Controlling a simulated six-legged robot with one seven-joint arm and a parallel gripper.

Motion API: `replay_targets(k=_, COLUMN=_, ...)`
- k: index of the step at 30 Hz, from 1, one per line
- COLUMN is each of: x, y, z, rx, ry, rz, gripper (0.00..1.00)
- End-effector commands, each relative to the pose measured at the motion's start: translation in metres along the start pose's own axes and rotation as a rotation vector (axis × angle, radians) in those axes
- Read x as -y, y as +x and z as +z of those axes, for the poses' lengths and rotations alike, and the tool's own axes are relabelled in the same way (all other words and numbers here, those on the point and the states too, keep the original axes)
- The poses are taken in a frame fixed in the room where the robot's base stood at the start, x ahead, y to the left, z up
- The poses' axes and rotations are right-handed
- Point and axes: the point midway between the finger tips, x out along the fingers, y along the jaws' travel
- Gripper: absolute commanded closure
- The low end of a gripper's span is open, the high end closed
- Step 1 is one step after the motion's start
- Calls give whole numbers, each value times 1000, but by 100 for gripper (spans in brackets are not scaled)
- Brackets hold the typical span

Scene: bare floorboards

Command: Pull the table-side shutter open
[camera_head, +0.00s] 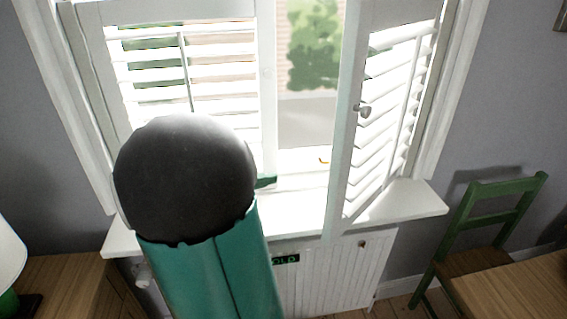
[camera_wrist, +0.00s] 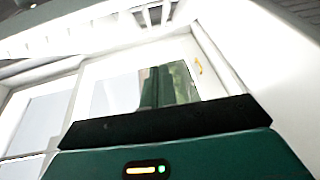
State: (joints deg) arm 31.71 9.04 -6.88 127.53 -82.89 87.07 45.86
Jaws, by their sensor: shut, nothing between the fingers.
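The table-side shutter (camera_head: 380,140) is the right louvred white panel in the head view. It stands ajar, angled into the room, with a round knob (camera_head: 363,110) near its free edge. The left shutter (camera_head: 190,60) spans the other side of the window. Outdoor greenery shows through the gap between the panels. My gripper shows in the head view only as a small green piece (camera_head: 266,182) beyond my arm, low in the gap and left of the right shutter's edge. In the wrist view its green fingers (camera_wrist: 160,86) are together and empty. I cannot tell whether they touch anything.
A white sill (camera_head: 300,208) runs below the shutters, above a white radiator (camera_head: 335,275). A small yellow-orange curved thing (camera_head: 324,161) is at the window's base. A green chair (camera_head: 490,225) and wooden table (camera_head: 515,285) stand right. A lamp (camera_head: 8,255) and wooden cabinet (camera_head: 75,285) stand left.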

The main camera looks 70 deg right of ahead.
Motion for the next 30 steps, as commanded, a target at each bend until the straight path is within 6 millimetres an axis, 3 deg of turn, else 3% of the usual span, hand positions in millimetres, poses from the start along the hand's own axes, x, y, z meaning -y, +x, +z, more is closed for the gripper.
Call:
replay_targets(k=4, x=-3, y=15, z=-12, rx=0, ry=9, rz=98, gripper=100)
replay_targets(k=11, x=-6, y=35, z=-15, rx=-1, ry=12, rz=107, gripper=100)
replay_targets(k=23, x=-14, y=111, z=-17, rx=-2, ry=10, rz=104, gripper=100)
replay_targets(k=30, x=-15, y=121, z=14, rx=-4, ry=10, rz=103, gripper=100)
